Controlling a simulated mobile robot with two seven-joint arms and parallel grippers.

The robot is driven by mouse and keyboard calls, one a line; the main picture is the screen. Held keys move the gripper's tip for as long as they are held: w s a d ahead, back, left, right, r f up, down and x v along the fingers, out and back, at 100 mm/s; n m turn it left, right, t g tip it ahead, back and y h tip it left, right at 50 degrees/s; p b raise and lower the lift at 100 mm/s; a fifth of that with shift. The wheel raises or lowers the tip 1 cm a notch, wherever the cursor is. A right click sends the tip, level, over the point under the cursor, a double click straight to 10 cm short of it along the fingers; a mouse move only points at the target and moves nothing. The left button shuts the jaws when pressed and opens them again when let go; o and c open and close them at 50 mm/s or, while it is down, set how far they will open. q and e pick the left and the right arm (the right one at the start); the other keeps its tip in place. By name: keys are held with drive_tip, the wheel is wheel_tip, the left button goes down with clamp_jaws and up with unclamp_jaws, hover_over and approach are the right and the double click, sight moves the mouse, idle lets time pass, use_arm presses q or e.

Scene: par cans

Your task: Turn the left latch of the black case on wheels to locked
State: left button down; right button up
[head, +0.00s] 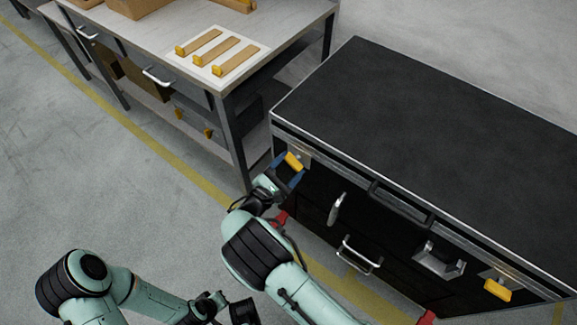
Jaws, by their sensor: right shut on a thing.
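The black case (430,120) on wheels stands at the right, with a flat black lid and silver edges. Its left latch (293,161) has a yellow handle at the left end of the front face, just below the lid edge. My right gripper (290,166), with blue fingers, is shut on this yellow handle and partly covers it. The handle slants down to the right in the picture. The right latch (498,290), also yellow, is near the right end of the front and is free. My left gripper (243,312) is low in the picture, away from the case; its fingers are unclear.
The case front has a dark handle (400,203), metal handles (359,256) and a silver fitting (440,262). A grey workbench (130,40) stands at the upper left, with yellow-ended wooden pieces (237,60) on a white sheet. Open floor (90,170) with a yellow line lies at the left.

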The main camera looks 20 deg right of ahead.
drive_tip(key=m, duration=0.3)
drive_tip(key=shift+f, duration=0.15)
drive_tip(key=m, duration=0.2)
drive_tip(key=shift+m, duration=0.3)
drive_tip(key=m, duration=0.3)
drive_tip(key=shift+a+m, duration=0.1)
drive_tip(key=shift+m, duration=1.7)
drive_tip(key=o, duration=1)
drive_tip(key=shift+o, duration=0.2)
